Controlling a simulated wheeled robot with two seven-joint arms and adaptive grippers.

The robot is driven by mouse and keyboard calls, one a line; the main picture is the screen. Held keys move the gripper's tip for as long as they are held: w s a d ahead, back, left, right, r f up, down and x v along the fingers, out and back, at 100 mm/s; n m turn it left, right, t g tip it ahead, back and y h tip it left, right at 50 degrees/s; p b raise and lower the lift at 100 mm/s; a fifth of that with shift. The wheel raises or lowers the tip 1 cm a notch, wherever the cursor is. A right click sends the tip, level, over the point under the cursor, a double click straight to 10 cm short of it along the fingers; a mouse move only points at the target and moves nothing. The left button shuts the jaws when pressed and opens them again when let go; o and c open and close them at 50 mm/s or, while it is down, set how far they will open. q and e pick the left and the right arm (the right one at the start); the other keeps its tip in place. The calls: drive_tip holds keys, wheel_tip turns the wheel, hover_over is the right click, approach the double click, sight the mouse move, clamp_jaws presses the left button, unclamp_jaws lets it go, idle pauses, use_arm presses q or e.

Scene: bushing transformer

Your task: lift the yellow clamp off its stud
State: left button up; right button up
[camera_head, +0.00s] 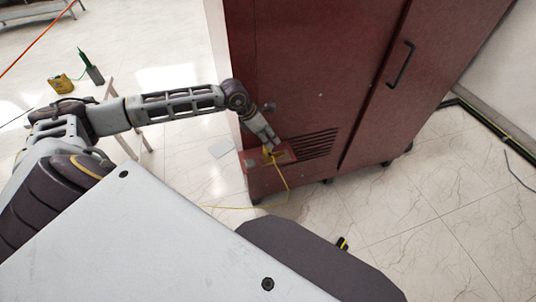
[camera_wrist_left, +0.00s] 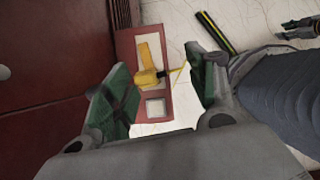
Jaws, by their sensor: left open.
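The yellow clamp (camera_wrist_left: 148,62) sits on a small red shelf (camera_wrist_left: 126,40) on the side of the red cabinet. In the head view the clamp (camera_head: 267,150) shows small, just below my left gripper (camera_head: 272,143). In the left wrist view my left gripper (camera_wrist_left: 158,92) is open, its two green-padded fingers on either side of the clamp and apart from it. A yellow cable (camera_head: 284,178) runs from the clamp down to the floor. The stud is not clearly visible.
The red cabinet (camera_head: 300,60) with a black handle (camera_head: 400,65) and a vent grille (camera_head: 315,146) stands behind the shelf. A yellow box (camera_head: 60,83) and a green-tipped tool (camera_head: 90,68) are at the far left. A yellow-black strip (camera_wrist_left: 216,32) lies on the floor.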

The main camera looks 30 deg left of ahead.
sight(266, 154)
use_arm(q)
drive_tip(key=a+y, duration=0.1)
drive_tip(key=a, duration=0.2)
drive_tip(key=shift+s+a, duration=0.1)
use_arm(e)
drive_tip(key=shift+s+d+f, duration=0.15)
drive_tip(key=shift+s+f, duration=0.15)
drive_tip(key=shift+f, duration=0.05)
use_arm(q)
drive_tip(key=shift+b+x, duration=0.3)
drive_tip(key=shift+x, duration=3.6)
drive_tip(key=shift+f, duration=0.45)
use_arm(e)
drive_tip(key=shift+w+a+r, duration=0.4)
drive_tip(key=shift+w+a, duration=0.1)
drive_tip(key=shift+w, duration=0.15)
use_arm(q)
drive_tip(key=shift+f, duration=0.1)
use_arm(e)
drive_tip(key=shift+s+a+f, duration=0.1)
